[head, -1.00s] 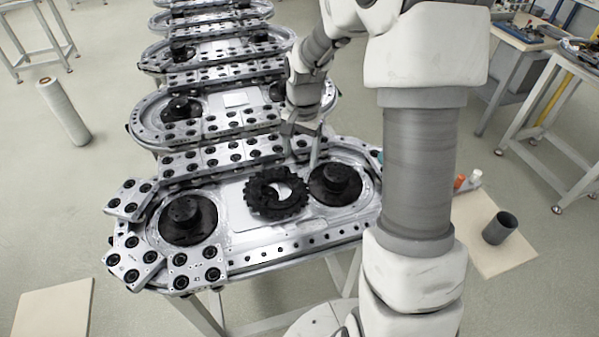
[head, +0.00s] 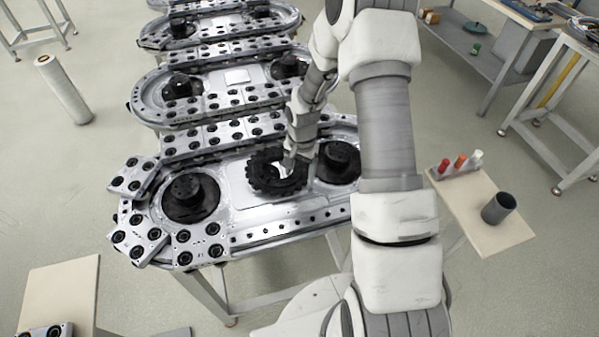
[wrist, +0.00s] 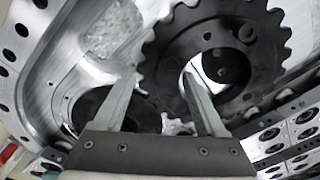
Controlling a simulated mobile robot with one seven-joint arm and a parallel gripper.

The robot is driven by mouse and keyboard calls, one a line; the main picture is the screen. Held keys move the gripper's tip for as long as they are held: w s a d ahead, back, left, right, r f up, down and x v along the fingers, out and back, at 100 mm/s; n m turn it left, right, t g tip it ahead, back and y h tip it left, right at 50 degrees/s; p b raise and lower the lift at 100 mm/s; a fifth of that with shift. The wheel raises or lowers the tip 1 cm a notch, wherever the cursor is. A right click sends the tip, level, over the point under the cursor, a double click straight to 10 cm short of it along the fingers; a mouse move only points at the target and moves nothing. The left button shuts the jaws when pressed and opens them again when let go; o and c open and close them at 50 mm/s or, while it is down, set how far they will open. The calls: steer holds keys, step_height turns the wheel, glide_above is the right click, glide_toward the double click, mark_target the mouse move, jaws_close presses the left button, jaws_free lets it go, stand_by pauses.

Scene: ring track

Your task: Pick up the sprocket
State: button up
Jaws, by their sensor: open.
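The black toothed sprocket (head: 262,181) lies flat on the plate in the middle of the nearest oval track, between two black round hubs. My gripper (head: 289,166) is over the right side of the sprocket, pointing down. In the wrist view the sprocket (wrist: 165,62) fills the upper right, with its central hole visible. My gripper (wrist: 158,84) is open there, one finger at the hole and the other just outside the teeth, so the ring lies between them in the picture. I cannot tell whether the fingers touch it.
A left hub (head: 188,197) and a right hub (head: 338,160) flank the sprocket. Black-and-silver track links (head: 232,134) line the far edge. A board (head: 490,222) on the right holds a dark cup (head: 498,208) and small coloured bottles. A white roll (head: 66,92) stands on the floor at left.

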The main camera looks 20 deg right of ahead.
steer(key=shift+f, duration=0.2)
jaws_close()
stand_by(0.4)
